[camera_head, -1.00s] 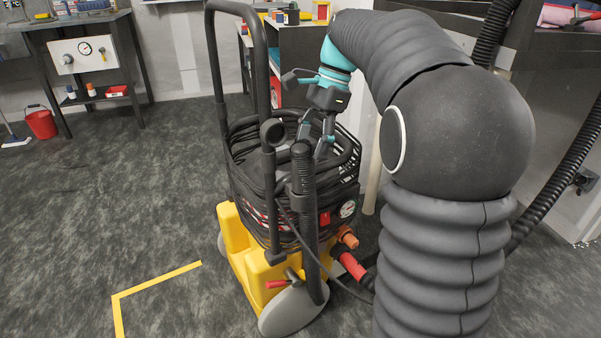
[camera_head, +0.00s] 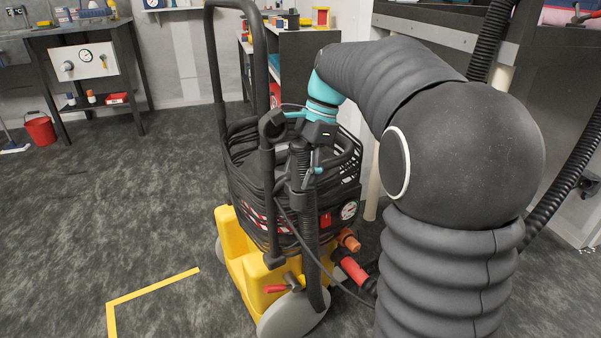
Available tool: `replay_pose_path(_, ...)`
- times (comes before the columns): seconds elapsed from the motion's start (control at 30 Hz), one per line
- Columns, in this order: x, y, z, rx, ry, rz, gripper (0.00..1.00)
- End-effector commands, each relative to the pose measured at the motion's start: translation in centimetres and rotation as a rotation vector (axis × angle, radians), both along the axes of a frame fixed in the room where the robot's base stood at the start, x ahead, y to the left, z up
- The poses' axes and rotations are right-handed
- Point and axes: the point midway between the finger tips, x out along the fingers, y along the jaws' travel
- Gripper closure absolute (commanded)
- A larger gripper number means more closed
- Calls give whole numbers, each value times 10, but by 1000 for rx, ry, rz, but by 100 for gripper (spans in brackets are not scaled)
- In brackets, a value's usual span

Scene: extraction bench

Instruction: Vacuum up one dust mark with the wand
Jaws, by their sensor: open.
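The vacuum cart is yellow and black (camera_head: 240,248), with a tall black handle, and stands mid-picture. A black upright wand-like tube (camera_head: 311,235), ribbed lower down, stands at its front side. My gripper (camera_head: 308,162) is at the top of this tube, with its fingers pointing down. One finger shows just right of the tube top; the other is mostly hidden. The jaws are open, and I cannot tell whether they touch the tube. Small pale specks (camera_head: 586,250) lie on the floor at the right edge; I cannot tell if they are a dust mark.
A black ribbed hose (camera_head: 560,160) runs down at the right beside a dark bench (camera_head: 430,32). A red bucket (camera_head: 40,130) and a dark table (camera_head: 85,36) stand at the left. A yellow floor line (camera_head: 150,287) is at lower left.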

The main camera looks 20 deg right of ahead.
Motion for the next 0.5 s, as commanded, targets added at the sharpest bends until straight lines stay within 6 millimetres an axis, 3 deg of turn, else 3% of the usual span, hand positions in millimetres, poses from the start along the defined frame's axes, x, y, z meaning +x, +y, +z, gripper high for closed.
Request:
replay_pose_path(0.03, -3, 2, -10, 2, 23, 6, 35)
replay_pose_path(0.17, -3, 3, -11, 2, 24, 7, 35)
replay_pose_path(0.4, -3, 3, -12, 3, 27, 9, 95)
replay_pose_path(0.43, -3, 3, -13, 3, 27, 9, 100)
replay_pose_path(0.5, -2, 3, -13, 3, 26, 9, 100)
